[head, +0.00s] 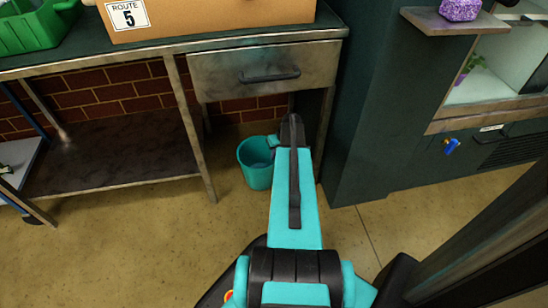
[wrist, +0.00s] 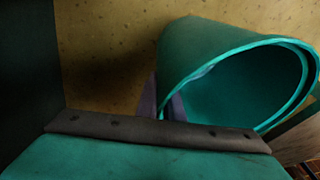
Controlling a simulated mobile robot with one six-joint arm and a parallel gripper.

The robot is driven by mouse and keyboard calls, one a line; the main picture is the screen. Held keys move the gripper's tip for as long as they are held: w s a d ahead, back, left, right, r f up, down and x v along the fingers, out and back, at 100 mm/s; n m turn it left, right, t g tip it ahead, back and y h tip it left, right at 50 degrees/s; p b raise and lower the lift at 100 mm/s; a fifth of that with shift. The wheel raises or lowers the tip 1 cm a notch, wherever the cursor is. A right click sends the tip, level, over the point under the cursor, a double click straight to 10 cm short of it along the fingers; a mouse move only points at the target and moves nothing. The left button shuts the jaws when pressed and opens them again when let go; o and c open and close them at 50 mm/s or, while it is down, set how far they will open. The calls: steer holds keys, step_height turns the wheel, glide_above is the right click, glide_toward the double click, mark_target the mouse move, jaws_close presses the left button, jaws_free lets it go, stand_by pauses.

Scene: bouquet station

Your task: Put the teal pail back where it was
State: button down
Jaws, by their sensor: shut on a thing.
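The teal pail (head: 256,174) is under the worktable's drawer, near the front legs, with its open top facing up in the head view. Whether its base touches the floor is hard to tell. My gripper (head: 274,142) is at the right side of the pail's rim, partly hidden behind my teal arm. In the wrist view the pail (wrist: 215,48) fills the upper right, and the fingers of my gripper (wrist: 170,104) are shut on its near wall at the rim.
A worktable (head: 170,52) with a drawer (head: 262,72) stands above the pail. A dark cabinet (head: 372,110) stands close on the right. A low shelf (head: 110,150) is at left. The floor (head: 150,245) in front is clear.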

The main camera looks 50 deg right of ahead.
steer(key=shift+w+d, duration=0.5)
steer(key=shift+w, duration=0.1)
steer(key=shift+d, duration=0.1)
steer(key=shift+d+b+x, duration=0.2)
steer(key=shift+b+x, duration=0.45)
steer(key=shift+x, duration=0.3)
steer(key=shift+d+b+x, duration=0.2)
steer(key=shift+b+x, duration=0.45)
steer(key=shift+x, duration=0.3)
steer(key=shift+f, duration=0.1)
steer(key=c, duration=1.9)
jaws_free()
steer(key=shift+s+f, duration=0.1)
steer(key=shift+r, duration=0.2)
